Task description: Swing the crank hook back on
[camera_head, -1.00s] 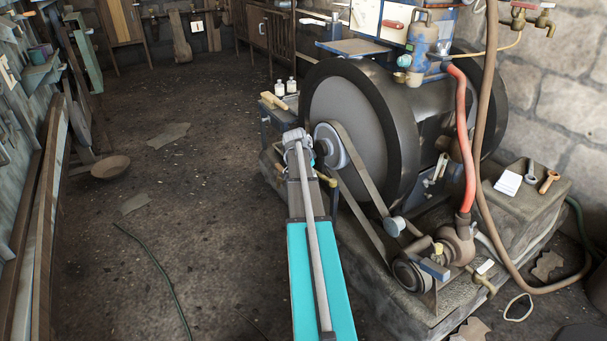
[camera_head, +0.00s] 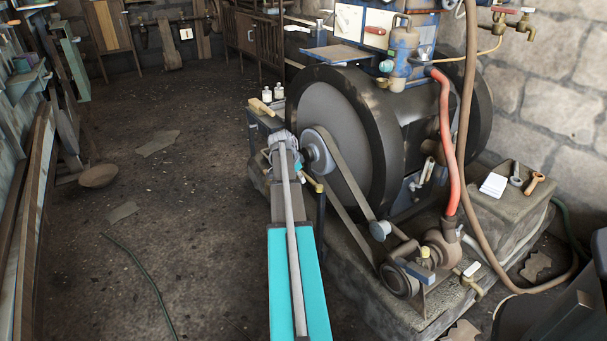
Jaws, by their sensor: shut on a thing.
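My gripper (camera_head: 284,146) is at the far end of my arm, just left of the drive pulley (camera_head: 318,150) on the flywheel's axle. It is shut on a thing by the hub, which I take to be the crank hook. My wrist and arm hide most of the fingers and what they hold. A short piece with a yellowish wooden end (camera_head: 312,184) shows just right of and below the gripper; I cannot tell whether it belongs to the crank. A flat belt (camera_head: 347,176) runs from the drive pulley down to a small lower pulley (camera_head: 401,278).
The large dark flywheel (camera_head: 335,112) stands right behind the pulley. A red hose (camera_head: 447,140) and a brown hose (camera_head: 473,150) hang on the right. The stone plinth (camera_head: 345,262) lies below the machine.

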